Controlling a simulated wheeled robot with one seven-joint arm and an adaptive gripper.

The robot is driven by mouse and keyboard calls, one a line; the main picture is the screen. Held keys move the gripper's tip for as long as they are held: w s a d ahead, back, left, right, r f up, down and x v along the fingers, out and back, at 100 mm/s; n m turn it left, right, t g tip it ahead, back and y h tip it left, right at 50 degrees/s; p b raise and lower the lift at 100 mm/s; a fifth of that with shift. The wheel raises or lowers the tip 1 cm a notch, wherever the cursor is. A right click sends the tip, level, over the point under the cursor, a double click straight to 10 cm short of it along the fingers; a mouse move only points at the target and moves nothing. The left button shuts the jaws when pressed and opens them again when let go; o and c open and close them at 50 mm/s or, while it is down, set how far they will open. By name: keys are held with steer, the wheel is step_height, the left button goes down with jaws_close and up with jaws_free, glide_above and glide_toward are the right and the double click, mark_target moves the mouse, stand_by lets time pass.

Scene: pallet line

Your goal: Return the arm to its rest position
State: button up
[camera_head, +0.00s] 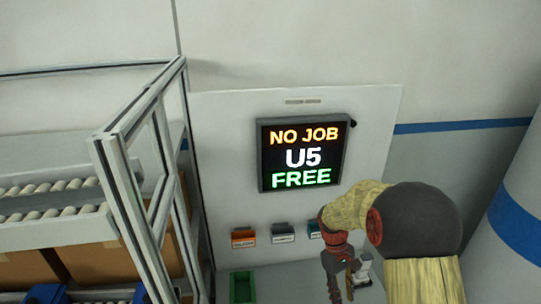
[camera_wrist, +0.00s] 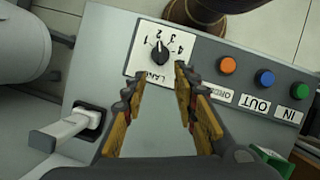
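My arm reaches in from the lower right in the head view, with my gripper (camera_head: 341,282) hanging at its end. In the wrist view my gripper (camera_wrist: 157,82) is open, its two fingers apart with nothing between the tips. The fingers point at a grey control panel (camera_wrist: 95,60) with a black rotary knob (camera_wrist: 160,53) on a white plate numbered 1 to 4. The knob is just beyond the fingertips; I cannot tell how far below them it lies.
The panel has orange (camera_wrist: 228,65), blue (camera_wrist: 264,78) and green (camera_wrist: 299,91) buttons and a light-grey lever (camera_wrist: 65,130). A wall screen (camera_head: 303,152) reads "NO JOB U5 FREE". A metal-framed roller conveyor (camera_head: 60,195) stands left; a blue-banded white cylinder (camera_head: 520,200) stands right.

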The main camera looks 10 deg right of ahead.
steer(key=s+a+r+m+t+b, duration=0.2)
steer(key=s+a+r+t+b, duration=0.2)
steer(key=s+r, duration=0.3)
steer(key=s+a+r+m+t+y+b, duration=0.1)
steer(key=s+a+r+t+b, duration=0.4)
steer(key=s, duration=0.5)
steer(key=a+r+m+b, duration=0.1)
steer(key=b, duration=0.1)
steer(key=shift+s+r+t+y+b, duration=0.3)
steer(key=shift+s+r, duration=0.05)
steer(key=shift+r, duration=0.05)
stand_by(1.4)
